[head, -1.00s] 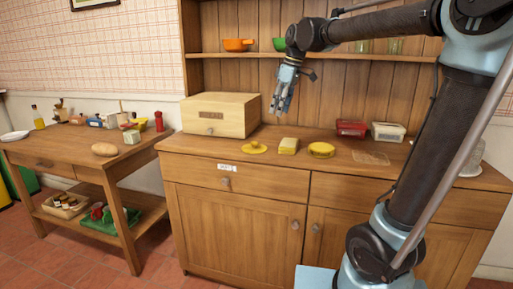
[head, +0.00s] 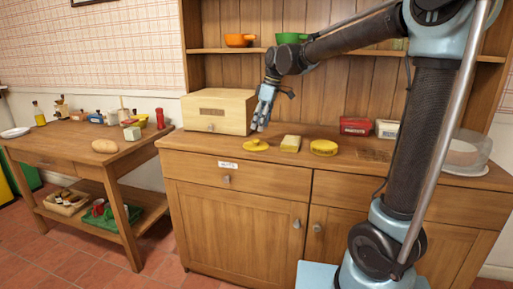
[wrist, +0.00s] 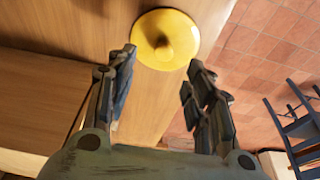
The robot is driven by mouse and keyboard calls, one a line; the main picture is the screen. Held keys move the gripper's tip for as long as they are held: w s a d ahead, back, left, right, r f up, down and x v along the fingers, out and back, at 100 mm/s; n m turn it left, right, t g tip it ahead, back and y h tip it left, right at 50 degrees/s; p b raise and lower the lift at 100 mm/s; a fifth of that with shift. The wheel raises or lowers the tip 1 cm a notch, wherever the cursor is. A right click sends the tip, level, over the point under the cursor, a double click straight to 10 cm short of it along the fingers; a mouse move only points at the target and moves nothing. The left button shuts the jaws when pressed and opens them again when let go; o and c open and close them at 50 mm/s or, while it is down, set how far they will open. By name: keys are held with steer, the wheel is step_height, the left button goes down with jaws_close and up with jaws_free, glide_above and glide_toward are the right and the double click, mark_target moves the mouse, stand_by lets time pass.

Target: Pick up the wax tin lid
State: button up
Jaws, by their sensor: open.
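The wax tin lid (head: 255,146) is a round yellow disc with a central knob, lying flat on the wooden dresser top near its front edge. It also shows in the wrist view (wrist: 180,30), just beyond my fingertips. My gripper (head: 260,128) is open and empty, fingers pointing down, just above the lid and apart from it. In the wrist view my gripper (wrist: 160,66) has its fingers spread, with the lid's knob roughly in line with the gap. A round yellow tin (head: 323,148) stands to the right on the same top.
A pale yellow block (head: 290,144) lies between lid and tin. A wooden bread box (head: 217,112) stands close behind the lid, left of my gripper. Red (head: 355,126) and white (head: 387,129) containers stand farther right. The dresser's front edge is near the lid.

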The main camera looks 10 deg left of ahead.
mark_target(256, 139)
steer(key=shift+s+d+x, duration=0.1)
steer(key=shift+x, duration=1.55)
steer(key=shift+s+d+x, duration=0.1)
steer(key=shift+x, duration=1.5)
steer(key=shift+f, duration=0.1)
steer(key=c, duration=1.1)
